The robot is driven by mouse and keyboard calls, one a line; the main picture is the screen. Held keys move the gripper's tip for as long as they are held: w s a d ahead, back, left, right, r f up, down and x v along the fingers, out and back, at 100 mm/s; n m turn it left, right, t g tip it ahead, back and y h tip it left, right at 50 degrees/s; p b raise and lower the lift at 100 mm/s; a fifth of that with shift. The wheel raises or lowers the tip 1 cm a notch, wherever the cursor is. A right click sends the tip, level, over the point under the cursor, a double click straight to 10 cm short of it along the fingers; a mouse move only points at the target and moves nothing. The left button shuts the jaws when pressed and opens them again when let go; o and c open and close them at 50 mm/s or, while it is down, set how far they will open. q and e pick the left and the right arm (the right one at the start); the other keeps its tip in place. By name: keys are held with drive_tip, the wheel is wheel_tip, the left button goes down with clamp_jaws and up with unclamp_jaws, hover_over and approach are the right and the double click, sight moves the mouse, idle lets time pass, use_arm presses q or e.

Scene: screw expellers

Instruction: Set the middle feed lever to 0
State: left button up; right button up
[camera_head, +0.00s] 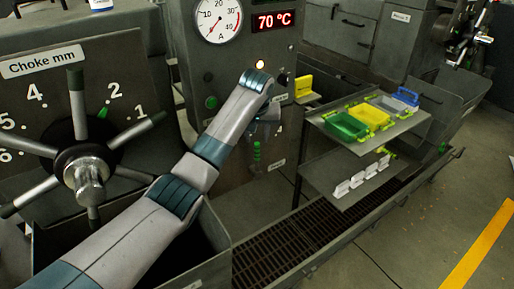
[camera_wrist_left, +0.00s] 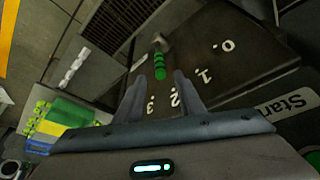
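The middle feed lever (camera_head: 257,155) has a green ribbed grip and sits on the front of the middle machine, just below my left wrist. In the left wrist view the green grip (camera_wrist_left: 160,66) lies just ahead of the gap between my left fingertips, beside a dark panel (camera_wrist_left: 215,75) marked 0, 1, 2 and 3. My left gripper (camera_wrist_left: 158,84) is open, with a finger to either side of the grip's line; contact cannot be told. In the head view my forearm and wrist hide most of this gripper and part of the scale. My right gripper is not in view.
A choke wheel (camera_head: 88,172) with several spokes stands at left. A shelf (camera_head: 330,128) with green, yellow, grey and blue trays is at right, with white tags (camera_head: 358,178) below. A "Start" label (camera_wrist_left: 290,103) shows in the wrist view. A floor grate (camera_head: 285,245) lies below.

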sight(257, 147)
use_arm(q)
drive_tip(key=p+x, duration=0.1)
drive_tip(key=x, duration=0.7)
drive_tip(key=shift+w+f+p, duration=0.1)
drive_tip(key=shift+f+p, duration=0.05)
drive_tip(key=shift+p, duration=0.25)
drive_tip(key=shift+x, duration=1)
clamp_jaws()
